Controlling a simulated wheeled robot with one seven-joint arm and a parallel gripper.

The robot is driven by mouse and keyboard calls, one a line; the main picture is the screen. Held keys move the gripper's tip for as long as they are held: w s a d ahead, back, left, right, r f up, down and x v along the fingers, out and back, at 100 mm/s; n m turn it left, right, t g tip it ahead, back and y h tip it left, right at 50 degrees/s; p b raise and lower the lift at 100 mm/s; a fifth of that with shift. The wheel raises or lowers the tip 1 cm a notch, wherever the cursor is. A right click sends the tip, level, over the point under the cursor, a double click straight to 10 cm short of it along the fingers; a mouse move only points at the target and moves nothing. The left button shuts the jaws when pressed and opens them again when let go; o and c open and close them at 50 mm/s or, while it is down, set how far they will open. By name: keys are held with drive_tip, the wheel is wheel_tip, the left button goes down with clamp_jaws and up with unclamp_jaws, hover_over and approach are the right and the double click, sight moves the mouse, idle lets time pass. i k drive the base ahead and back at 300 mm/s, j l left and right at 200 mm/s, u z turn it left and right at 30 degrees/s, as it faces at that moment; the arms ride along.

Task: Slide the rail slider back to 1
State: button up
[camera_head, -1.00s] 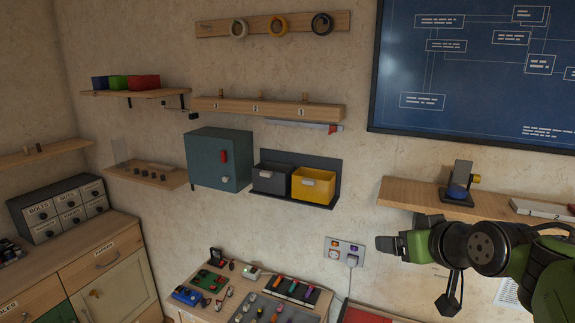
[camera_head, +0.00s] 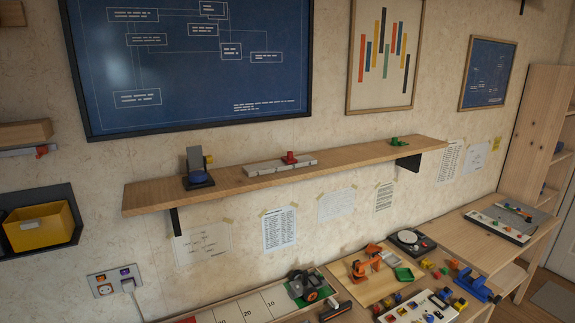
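A long pale-grey rail (camera_head: 281,166) lies on the wooden wall shelf, with a red knob-shaped slider (camera_head: 290,158) standing on it, right of the rail's middle. Marks on the rail's front are too small to read, so I cannot tell which number the slider stands at. My gripper is not in this view.
The wooden shelf (camera_head: 350,160) also holds a dark stand with a blue base (camera_head: 197,170) at left and a small green object (camera_head: 399,142) at right. A yellow bin (camera_head: 38,227) hangs at left. The table below is crowded with orange, green and white devices.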

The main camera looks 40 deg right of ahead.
sight(289, 159)
drive_tip(key=z, duration=1.25)
